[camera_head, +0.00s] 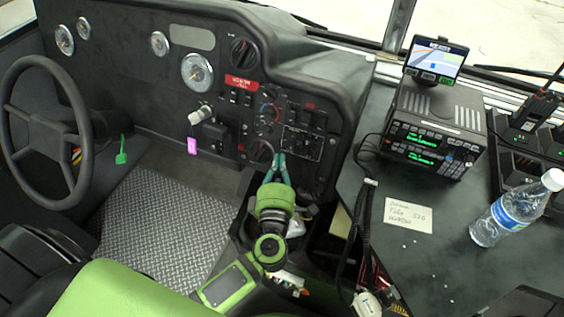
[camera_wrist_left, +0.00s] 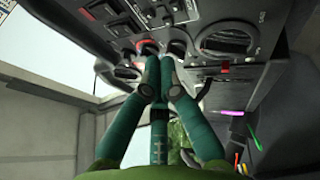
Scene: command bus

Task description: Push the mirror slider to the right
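My left gripper (camera_head: 277,160), with teal fingers on a green wrist, is in front of the lower dashboard panel (camera_head: 302,143), beside a round dark knob (camera_head: 261,152). In the left wrist view the two fingertips (camera_wrist_left: 165,66) are together, with nothing seen between them. They point up at the panel's underside, near a small red-marked control (camera_wrist_left: 147,48). Another control with a red part (camera_wrist_left: 225,68) lies to their right. I cannot tell which control is the mirror slider, nor whether the fingertips touch the panel. My right gripper is not in view.
A steering wheel (camera_head: 45,130) is at the left and a pink tag (camera_head: 192,146) hangs from the dashboard. On the dark counter stand a radio unit (camera_head: 435,125) and a water bottle (camera_head: 515,208). A black cable (camera_head: 358,215) runs right of my gripper.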

